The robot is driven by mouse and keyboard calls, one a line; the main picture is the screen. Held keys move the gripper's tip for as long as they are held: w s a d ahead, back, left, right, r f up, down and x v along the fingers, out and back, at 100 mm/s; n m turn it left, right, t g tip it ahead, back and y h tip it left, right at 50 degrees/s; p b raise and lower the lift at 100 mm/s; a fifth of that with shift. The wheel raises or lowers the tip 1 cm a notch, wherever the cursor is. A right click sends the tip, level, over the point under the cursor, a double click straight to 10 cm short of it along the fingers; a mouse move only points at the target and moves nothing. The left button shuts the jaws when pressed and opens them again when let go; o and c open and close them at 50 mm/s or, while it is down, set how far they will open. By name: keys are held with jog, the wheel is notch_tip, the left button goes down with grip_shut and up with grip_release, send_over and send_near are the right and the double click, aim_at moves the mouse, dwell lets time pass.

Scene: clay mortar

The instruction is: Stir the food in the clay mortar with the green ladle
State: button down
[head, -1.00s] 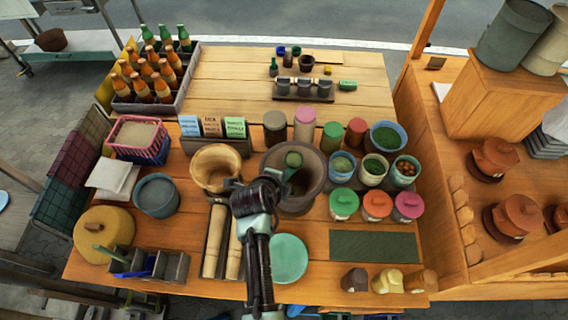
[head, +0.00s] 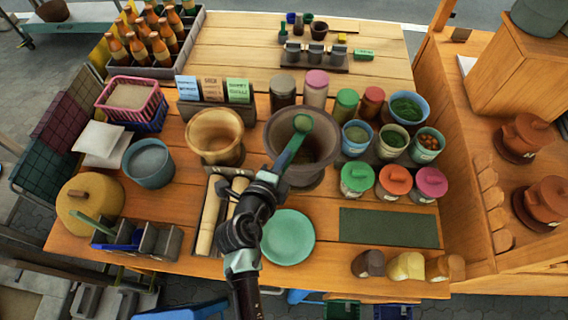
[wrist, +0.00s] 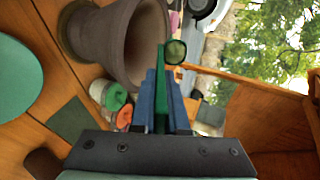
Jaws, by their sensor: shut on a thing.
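The clay mortar (head: 312,176) is a wide grey-brown vessel standing upright near the middle of the table. In the wrist view the mortar (wrist: 112,42) lies on its side at upper left. The green ladle (head: 303,124) has its round bowl over the mortar's mouth in the head view. In the wrist view the ladle bowl (wrist: 176,51) appears beyond the rim, clear above the mouth. My gripper (head: 276,170) is at the mortar's near left side, its blue fingers (wrist: 164,92) shut on the ladle handle. The food inside cannot be made out.
A wooden mortar (head: 215,140) stands left of the clay one. A turquoise plate (head: 288,238) and rolling pins (head: 208,218) lie in front. Bowls (head: 358,138) and lidded jars (head: 357,178) crowd the right side. A dark green mat (head: 388,228) is bare.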

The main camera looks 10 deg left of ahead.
jog(key=f+t+b, duration=0.1)
jog(key=f+b, duration=0.2)
jog(key=b, duration=0.7)
jog(key=shift+s+t, duration=0.2)
jog(key=shift+t, duration=0.2)
jog(key=shift+h+b, duration=0.3)
jog(key=shift+b, duration=0.5)
jog(key=shift+s+a, duration=0.1)
